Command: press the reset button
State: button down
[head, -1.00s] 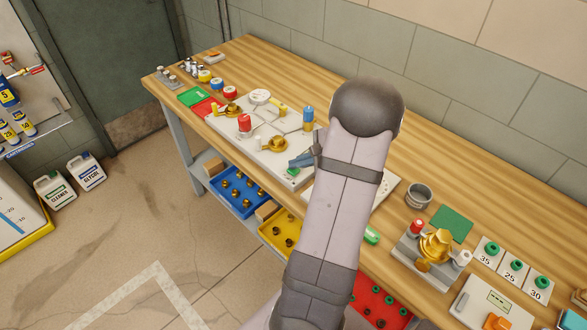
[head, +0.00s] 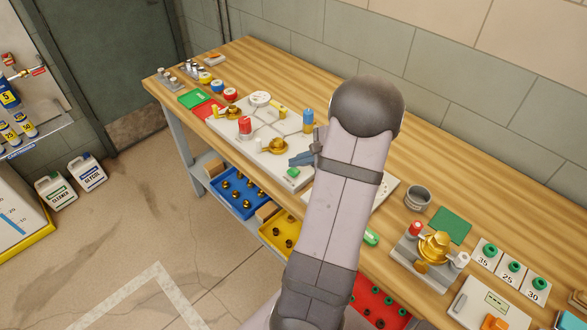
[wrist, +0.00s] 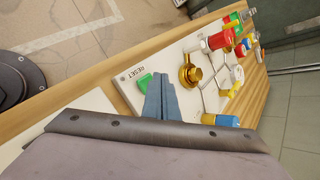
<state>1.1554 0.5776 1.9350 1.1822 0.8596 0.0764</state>
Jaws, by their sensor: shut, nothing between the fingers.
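The reset button is a green button (head: 293,173) at the near right corner of the white valve board (head: 225,128). In the wrist view the green button (wrist: 144,82) sits beside the printed word RESET. My gripper (head: 292,161) has blue-grey fingers, closed together and empty. In the head view its tips are just above and beyond the button. In the wrist view the fingers (wrist: 161,80) are right beside the button and hide part of it. I cannot tell whether they touch it.
A brass valve (head: 273,146), a red-capped part (head: 245,125) and a blue-capped post (head: 308,118) stand on the board near my fingers. My arm hides part of the bench (head: 400,155). A brass assembly (head: 434,245) stands to the right.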

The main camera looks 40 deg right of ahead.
aim_at(297, 172)
dwell(0.3)
jog(key=shift+r+p, duration=1.8)
jog(key=shift+r, duration=0.75)
